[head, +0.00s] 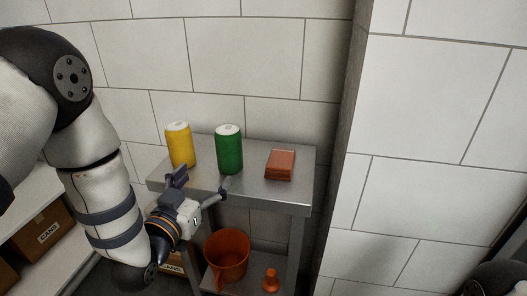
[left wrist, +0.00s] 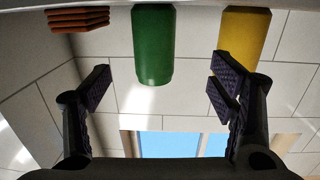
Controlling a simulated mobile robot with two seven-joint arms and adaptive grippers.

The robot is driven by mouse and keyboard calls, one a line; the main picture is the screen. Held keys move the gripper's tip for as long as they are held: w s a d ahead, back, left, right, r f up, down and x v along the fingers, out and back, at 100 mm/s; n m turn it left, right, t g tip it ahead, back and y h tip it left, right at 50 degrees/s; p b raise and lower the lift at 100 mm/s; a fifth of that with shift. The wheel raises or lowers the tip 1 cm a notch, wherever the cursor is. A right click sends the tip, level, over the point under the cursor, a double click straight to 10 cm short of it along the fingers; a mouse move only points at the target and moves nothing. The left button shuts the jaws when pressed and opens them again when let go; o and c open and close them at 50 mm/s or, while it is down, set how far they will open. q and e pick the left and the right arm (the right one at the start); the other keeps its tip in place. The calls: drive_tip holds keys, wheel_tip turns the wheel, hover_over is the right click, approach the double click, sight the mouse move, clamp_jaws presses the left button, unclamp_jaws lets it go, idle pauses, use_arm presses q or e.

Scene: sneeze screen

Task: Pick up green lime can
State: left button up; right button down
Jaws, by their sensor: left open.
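The green can (head: 229,150) stands upright on a steel table (head: 256,197), between a yellow can (head: 180,146) and a reddish-brown stack (head: 280,165). My left gripper (head: 203,182) is open and empty at the table's front edge, in front of the green and yellow cans. In the left wrist view, which looks upside down, the green can (left wrist: 154,48) shows between the open fingers (left wrist: 161,88) and beyond their tips, apart from them. The yellow can (left wrist: 243,36) is beyond the right-hand finger there. My right gripper is not in view.
An orange bucket (head: 228,256) and a small orange object (head: 271,281) are on the table's lower shelf. A tiled wall (head: 245,55) stands behind and a tiled pillar (head: 425,130) to the right. Cardboard boxes (head: 42,236) sit on a shelf at left.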

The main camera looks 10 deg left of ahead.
sight(228, 143)
use_arm(q)
drive_tip(key=shift+t, duration=0.3)
drive_tip(key=w, duration=0.4)
drive_tip(key=w+d+r, duration=0.1)
drive_tip(key=w, duration=0.3)
drive_tip(key=w+d+r+b, duration=0.1)
drive_tip(key=w, duration=0.3)
drive_tip(key=shift+w, duration=0.3)
drive_tip(key=c, duration=1.6)
